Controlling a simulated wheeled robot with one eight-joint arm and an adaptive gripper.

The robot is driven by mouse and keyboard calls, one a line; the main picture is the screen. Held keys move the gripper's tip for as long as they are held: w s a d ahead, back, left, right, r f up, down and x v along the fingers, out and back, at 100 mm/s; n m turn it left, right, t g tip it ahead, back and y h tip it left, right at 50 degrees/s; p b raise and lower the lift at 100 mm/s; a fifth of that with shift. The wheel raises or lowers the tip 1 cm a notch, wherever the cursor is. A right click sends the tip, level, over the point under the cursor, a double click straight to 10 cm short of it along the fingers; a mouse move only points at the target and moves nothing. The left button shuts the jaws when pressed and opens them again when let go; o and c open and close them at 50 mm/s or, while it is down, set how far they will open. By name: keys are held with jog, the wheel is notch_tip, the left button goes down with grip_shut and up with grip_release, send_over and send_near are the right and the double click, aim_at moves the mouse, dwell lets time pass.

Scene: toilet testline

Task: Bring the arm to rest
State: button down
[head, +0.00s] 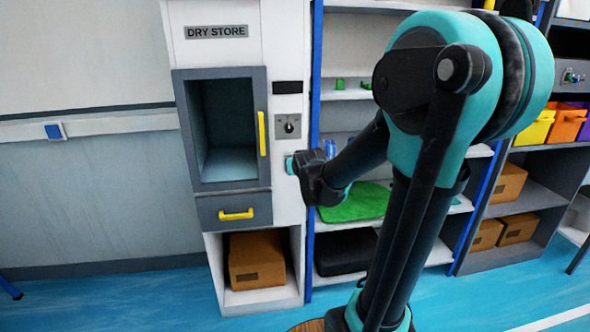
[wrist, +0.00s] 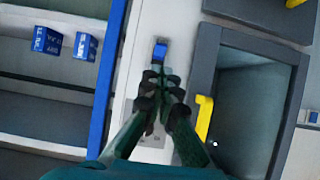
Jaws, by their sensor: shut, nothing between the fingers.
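My gripper (wrist: 162,82) is shut and empty in the wrist view, its dark fingertips together in front of the white frame of the dry store cabinet (wrist: 128,75). A small blue piece (wrist: 160,52) on that frame shows just past the fingertips; I cannot tell if they touch it. In the head view my arm is raised and bent, reaching left toward the cabinet (head: 217,12). My gripper (head: 296,164) is beside the cabinet's right post there, its fingers small and partly hidden.
The cabinet has an open niche (head: 228,120) with a yellow handle (head: 262,133), a drawer (head: 213,208) and a cardboard box (head: 257,258) below. Shelves behind my arm hold a green cloth (head: 355,203) and blue boxes (wrist: 85,45).

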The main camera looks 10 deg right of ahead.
jog(key=s+d+f+g, duration=0.1)
jog(key=s+f+g, duration=0.1)
jog(key=s+f, duration=0.3)
jog(key=s+d+f+g, duration=0.1)
jog(key=s+f+g, duration=0.2)
jog(key=s, duration=1.1)
jog(key=s+d+f+g, duration=0.1)
jog(key=s+f+g, duration=0.2)
jog(key=s+f, duration=0.5)
jog(key=shift+s+d+f, duration=0.15)
jog(key=shift+s+f, duration=0.15)
jog(key=shift+s, duration=0.5)
